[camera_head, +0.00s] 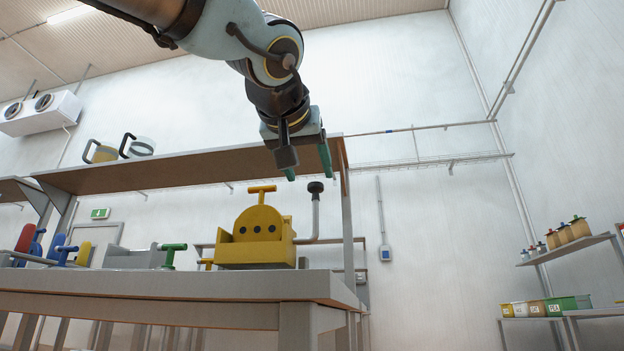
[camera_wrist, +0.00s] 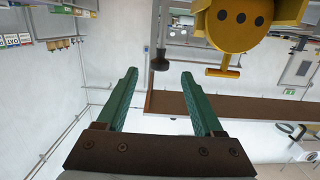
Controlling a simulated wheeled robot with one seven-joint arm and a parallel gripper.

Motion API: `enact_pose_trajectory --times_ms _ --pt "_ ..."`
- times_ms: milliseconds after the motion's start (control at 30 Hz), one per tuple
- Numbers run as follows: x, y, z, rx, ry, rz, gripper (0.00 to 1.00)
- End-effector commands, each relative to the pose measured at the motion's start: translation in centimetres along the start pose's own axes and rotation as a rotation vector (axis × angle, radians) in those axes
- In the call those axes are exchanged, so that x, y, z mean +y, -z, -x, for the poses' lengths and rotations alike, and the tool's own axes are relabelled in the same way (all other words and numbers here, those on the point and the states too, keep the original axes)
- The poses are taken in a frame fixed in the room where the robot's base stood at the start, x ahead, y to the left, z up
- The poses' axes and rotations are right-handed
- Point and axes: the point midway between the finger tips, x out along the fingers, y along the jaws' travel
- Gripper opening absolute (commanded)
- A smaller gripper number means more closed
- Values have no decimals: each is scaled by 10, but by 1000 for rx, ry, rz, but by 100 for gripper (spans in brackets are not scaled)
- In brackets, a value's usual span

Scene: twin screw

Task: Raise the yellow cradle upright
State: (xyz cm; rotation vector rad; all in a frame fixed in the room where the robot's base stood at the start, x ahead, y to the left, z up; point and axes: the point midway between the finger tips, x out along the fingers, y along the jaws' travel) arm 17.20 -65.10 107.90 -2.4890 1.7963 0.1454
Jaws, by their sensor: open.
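The yellow cradle (camera_head: 258,240) sits on the workbench (camera_head: 180,285) near its right end. It has a rounded plate with three dark holes and a yellow T-handle (camera_head: 262,190) on top. A grey bent lever with a black knob (camera_head: 316,188) rises at its right. My gripper (camera_head: 308,174) is open and empty, above and slightly right of the cradle, apart from it. In the wrist view the scene is upside down; the green fingers (camera_wrist: 158,75) are spread, and the cradle (camera_wrist: 240,25) and its T-handle (camera_wrist: 222,72) show at upper right. The cradle's base is hidden there.
A brown shelf (camera_head: 190,172) behind my gripper holds two jugs (camera_head: 140,147). A grey fixture with a green T-handle (camera_head: 173,250) and red, blue and yellow parts stand left on the bench. Shelves with bins (camera_head: 568,304) are at far right. Space right of the bench is clear.

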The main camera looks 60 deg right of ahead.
Motion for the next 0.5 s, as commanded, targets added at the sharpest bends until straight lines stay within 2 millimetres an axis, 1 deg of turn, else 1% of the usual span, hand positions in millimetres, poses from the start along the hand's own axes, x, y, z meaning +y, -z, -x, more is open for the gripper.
enact_pose_trajectory --times_ms 33,200,300,500 --pt "-1 2 12 2 1 0 69" --pt "-1 1 39 -1 2 1 69" --pt "0 0 48 -1 1 0 69" --pt "0 -1 54 -2 2 0 69"
